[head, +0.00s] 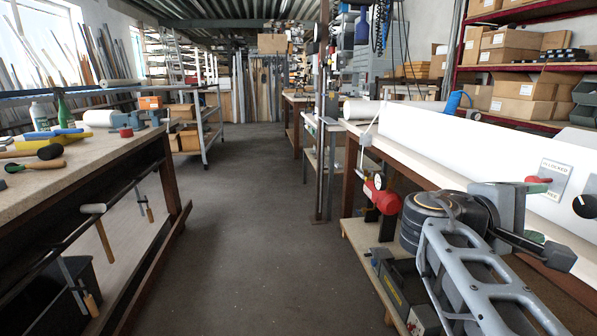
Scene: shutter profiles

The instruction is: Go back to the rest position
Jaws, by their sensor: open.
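The upper finger overlaps the edge of a label plate (556,181) that carries a red-handled lever (538,179). I cannot tell whether the finger touches the lever. A black round knob (585,206) sits on the panel to the right of the plate.
A workbench (60,185) with mallets and bottles stands at the left. The concrete aisle (235,220) between the benches is clear. My arm reaches over the right bench, where a toolbox (400,290) is on the low shelf. Red racks (460,50) with cardboard boxes stand behind.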

